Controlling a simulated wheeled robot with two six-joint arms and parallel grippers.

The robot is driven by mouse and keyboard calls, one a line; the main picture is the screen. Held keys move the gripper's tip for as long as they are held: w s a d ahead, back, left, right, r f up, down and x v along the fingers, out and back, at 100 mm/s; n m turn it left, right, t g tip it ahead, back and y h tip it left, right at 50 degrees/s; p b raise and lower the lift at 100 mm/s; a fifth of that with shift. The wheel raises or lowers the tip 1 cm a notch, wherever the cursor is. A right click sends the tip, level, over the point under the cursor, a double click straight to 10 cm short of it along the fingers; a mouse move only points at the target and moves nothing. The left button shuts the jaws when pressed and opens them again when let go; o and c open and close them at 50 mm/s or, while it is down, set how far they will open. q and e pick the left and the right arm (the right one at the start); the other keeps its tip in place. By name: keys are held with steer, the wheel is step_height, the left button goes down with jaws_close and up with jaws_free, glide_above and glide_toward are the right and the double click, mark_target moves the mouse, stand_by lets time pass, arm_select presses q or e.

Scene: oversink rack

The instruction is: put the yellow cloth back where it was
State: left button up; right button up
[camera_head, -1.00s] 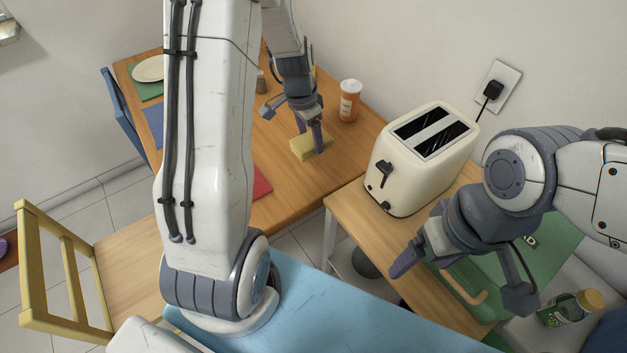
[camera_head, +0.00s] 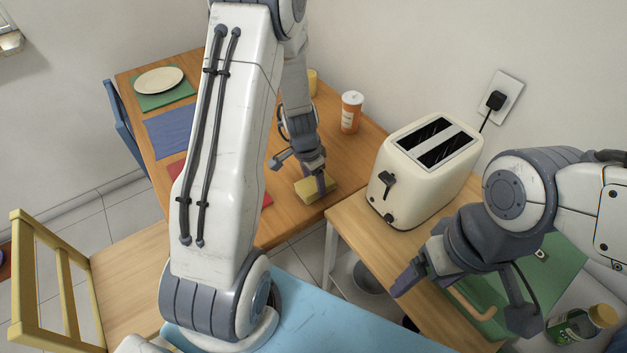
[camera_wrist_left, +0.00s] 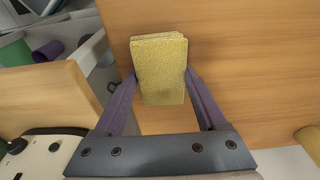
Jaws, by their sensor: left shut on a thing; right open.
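The folded yellow cloth (camera_head: 317,190) is at the front right edge of the wooden dining table in the head view. My left gripper (camera_head: 312,178) is over it, shut on it, with the fingers on its two sides. In the left wrist view the cloth (camera_wrist_left: 159,68) sits between the purple fingers (camera_wrist_left: 160,90), with table wood behind it. Whether it touches the table or hangs just above it, I cannot tell. My right gripper (camera_head: 462,285) is open and empty, above the green case on the side counter.
A cream toaster (camera_head: 425,170) stands on the smaller wooden counter, to the right of the cloth. An orange-labelled bottle (camera_head: 351,113) stands behind the cloth. A plate (camera_head: 159,80) on a green mat, a blue mat (camera_head: 172,131) and a red mat (camera_head: 266,200) lie farther left.

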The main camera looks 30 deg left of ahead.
mark_target(308, 186)
arm_select(q)
steer(key=shift+f, duration=0.1)
steer(key=shift+f+b, duration=0.1)
steer(key=shift+b, duration=0.25)
steer(key=o, duration=1.2)
steer(key=shift+o, duration=0.2)
steer(key=shift+r+p, duration=0.25)
steer(key=shift+p, duration=0.1)
step_height(308, 186, up, 12)
steer(key=s+p, duration=0.1)
steer(key=shift+s+a, duration=0.25)
steer(key=shift+a, duration=0.2)
steer(key=shift+f, duration=0.2)
